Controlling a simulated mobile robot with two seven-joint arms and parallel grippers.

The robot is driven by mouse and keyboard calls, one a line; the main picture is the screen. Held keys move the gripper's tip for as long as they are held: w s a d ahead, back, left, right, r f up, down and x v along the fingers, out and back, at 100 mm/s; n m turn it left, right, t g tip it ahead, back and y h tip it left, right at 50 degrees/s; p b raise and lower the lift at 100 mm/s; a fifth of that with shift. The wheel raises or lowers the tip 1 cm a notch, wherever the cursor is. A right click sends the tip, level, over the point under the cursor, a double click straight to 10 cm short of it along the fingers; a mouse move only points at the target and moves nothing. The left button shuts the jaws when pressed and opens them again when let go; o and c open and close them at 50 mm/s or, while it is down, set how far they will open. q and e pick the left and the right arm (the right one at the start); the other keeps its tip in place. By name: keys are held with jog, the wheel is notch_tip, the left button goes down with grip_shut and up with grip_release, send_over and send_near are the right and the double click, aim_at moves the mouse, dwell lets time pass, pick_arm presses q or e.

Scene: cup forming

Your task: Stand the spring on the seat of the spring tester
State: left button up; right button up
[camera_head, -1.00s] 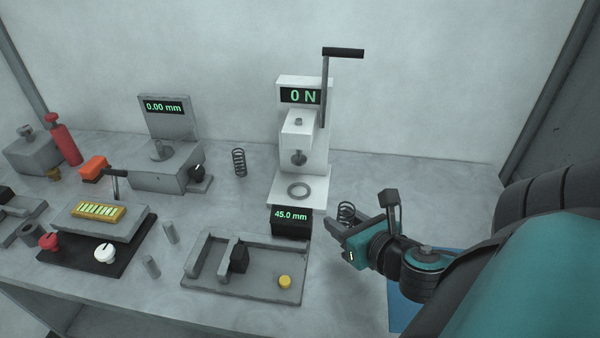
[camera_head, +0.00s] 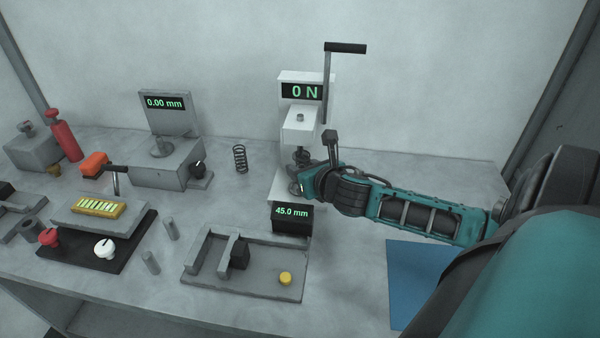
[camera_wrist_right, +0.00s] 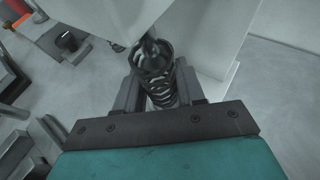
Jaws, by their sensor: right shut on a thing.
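The spring tester (camera_head: 297,122) is white, with a "0 N" display, a lever at the top and a plunger above its seat. My right gripper (camera_head: 306,178) is over the seat and is shut on a dark coil spring. In the right wrist view the spring (camera_wrist_right: 160,88) is upright between the two fingers of the gripper (camera_wrist_right: 157,82), with the plunger tip at its top end. The gripper hides most of the spring and seat in the head view. I cannot tell whether the spring's lower end touches the seat. My left gripper is not in view.
A second coil spring (camera_head: 240,158) stands on the bench left of the tester. A "45.0 mm" display box (camera_head: 292,219) and a grey fixture (camera_head: 262,281) with a yellow button are in front. A "0.00 mm" gauge (camera_head: 165,120) stands left. A blue mat (camera_head: 415,275) lies right.

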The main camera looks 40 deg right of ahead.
jog(key=shift+w+d, duration=0.15)
jog(key=shift+w, duration=0.45)
jog(key=shift+f+b, duration=0.55)
jog(key=shift+f, duration=1.2)
jog(key=shift+f, duration=0.2)
jog(key=o, duration=1)
jog(key=shift+r, duration=0.1)
